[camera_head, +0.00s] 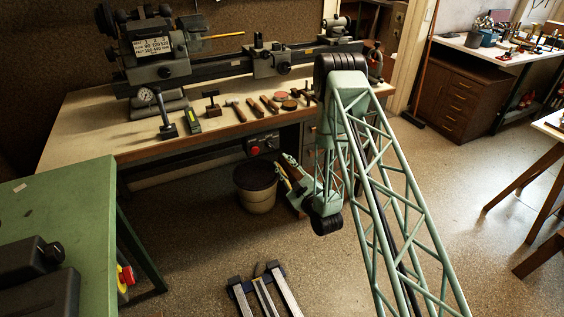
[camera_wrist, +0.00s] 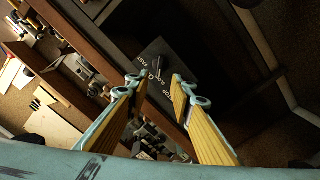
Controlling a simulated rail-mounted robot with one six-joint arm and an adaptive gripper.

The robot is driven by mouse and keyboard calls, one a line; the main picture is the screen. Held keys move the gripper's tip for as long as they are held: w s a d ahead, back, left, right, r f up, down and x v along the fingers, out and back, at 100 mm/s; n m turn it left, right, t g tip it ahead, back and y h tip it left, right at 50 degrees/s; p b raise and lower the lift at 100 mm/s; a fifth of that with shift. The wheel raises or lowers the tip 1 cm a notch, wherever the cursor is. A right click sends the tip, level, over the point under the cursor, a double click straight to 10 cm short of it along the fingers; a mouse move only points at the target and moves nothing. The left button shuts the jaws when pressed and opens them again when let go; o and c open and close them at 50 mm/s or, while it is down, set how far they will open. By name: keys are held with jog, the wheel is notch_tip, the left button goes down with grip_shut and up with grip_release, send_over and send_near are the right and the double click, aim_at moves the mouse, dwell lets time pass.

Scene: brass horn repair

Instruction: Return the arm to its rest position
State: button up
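My arm is bent, with its elbow high in front of the right part of the workbench (camera_head: 90,118) in the head view. The forearm hangs down from there. My gripper (camera_head: 284,170) is low in front of the bench, pointing to the left and slightly up. In the wrist view my gripper (camera_wrist: 156,82) shows two yellow-padded fingers with a clear gap between them. It is open and nothing is held.
A bucket (camera_head: 256,188) stands on the floor just left of my gripper. A lathe (camera_head: 270,62) and several hand tools are on the workbench. A green table (camera_head: 80,215) is at the left. Two metal rails (camera_head: 264,293) lie on the floor. Open floor is at the right.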

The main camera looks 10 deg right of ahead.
jog(key=w+r+m+g+h, duration=0.1)
jog(key=w+r+g+h, duration=0.2)
jog(key=r, duration=1.4)
jog(key=s+d+r+m+g, duration=0.1)
jog(key=s+r+m+g, duration=0.25)
jog(key=s+r, duration=1.05)
jog(key=s+r+m+g, duration=0.1)
jog(key=s+r, duration=0.3)
jog(key=s, duration=0.3)
jog(key=s+r+m+g+h, duration=0.1)
jog(key=s+r, duration=0.3)
jog(key=s, duration=0.4)
jog(key=s+r+m+g, duration=0.1)
jog(key=s+r+g, duration=0.1)
jog(key=s+r, duration=0.4)
jog(key=s+a+r+m+g, duration=0.1)
jog(key=s+a+m+g, duration=0.2)
jog(key=s, duration=2.7)
jog(key=shift+s+p, duration=0.25)
jog(key=shift+p, duration=0.1)
